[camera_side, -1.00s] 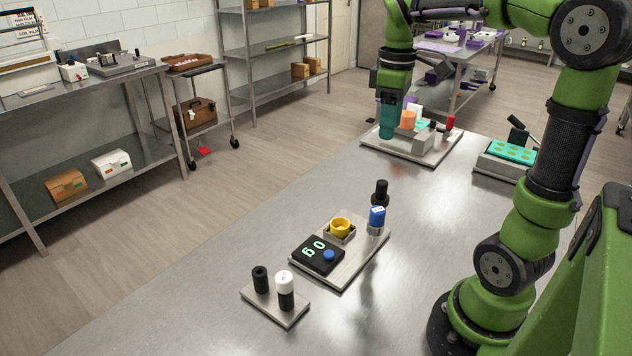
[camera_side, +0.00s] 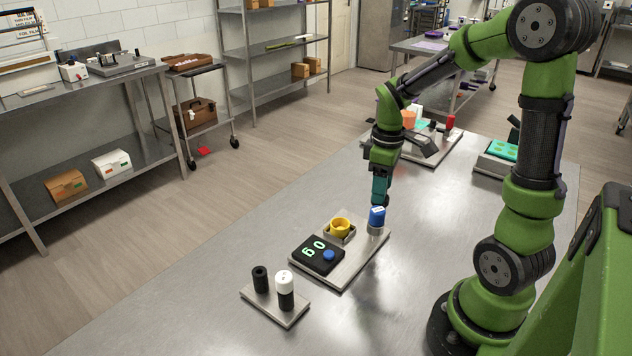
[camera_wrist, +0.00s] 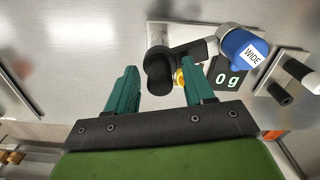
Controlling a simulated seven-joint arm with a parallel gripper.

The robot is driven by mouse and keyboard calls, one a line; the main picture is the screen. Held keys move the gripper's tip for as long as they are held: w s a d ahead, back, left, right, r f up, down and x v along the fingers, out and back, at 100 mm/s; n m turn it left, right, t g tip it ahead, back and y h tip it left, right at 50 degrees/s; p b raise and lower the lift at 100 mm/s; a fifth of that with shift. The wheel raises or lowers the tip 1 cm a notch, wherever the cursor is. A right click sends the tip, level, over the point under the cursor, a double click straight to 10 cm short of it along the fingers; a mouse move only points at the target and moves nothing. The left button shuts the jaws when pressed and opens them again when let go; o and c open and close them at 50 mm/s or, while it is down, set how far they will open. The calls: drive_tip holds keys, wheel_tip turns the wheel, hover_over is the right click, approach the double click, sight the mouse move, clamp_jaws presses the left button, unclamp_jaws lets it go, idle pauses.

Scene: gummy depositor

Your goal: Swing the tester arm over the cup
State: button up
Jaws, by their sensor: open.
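The tester arm shows in the wrist view as a dark bar (camera_wrist: 193,48) between a black round handle (camera_wrist: 158,76) and a blue cap (camera_wrist: 242,46) marked "WIDE". The blue cap (camera_side: 377,216) also shows in the side view, at the back right of the scale plate. The yellow cup (camera_side: 340,226) sits in a grey holder beside it; in the wrist view the handle hides most of it. My gripper (camera_side: 381,192) is low over the back of the plate. Its teal fingers (camera_wrist: 160,76) are open on either side of the handle; I cannot tell whether they touch it.
The black scale display (camera_side: 318,254) reads "0 g", with a blue button beside it. A small plate (camera_side: 262,299) with black and white cylinders stands in front. A tray station (camera_side: 410,153) and a teal mould (camera_side: 502,151) stand behind. The bench between is clear.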

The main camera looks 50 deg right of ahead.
clamp_jaws()
drive_tip(key=shift+m, duration=0.4)
drive_tip(key=m, duration=0.6)
drive_tip(key=shift+m, duration=0.3)
drive_tip(key=m, duration=0.6)
drive_tip(key=shift+r+m, duration=0.1)
drive_tip(key=shift+m, duration=0.2)
drive_tip(key=shift+w, duration=0.1)
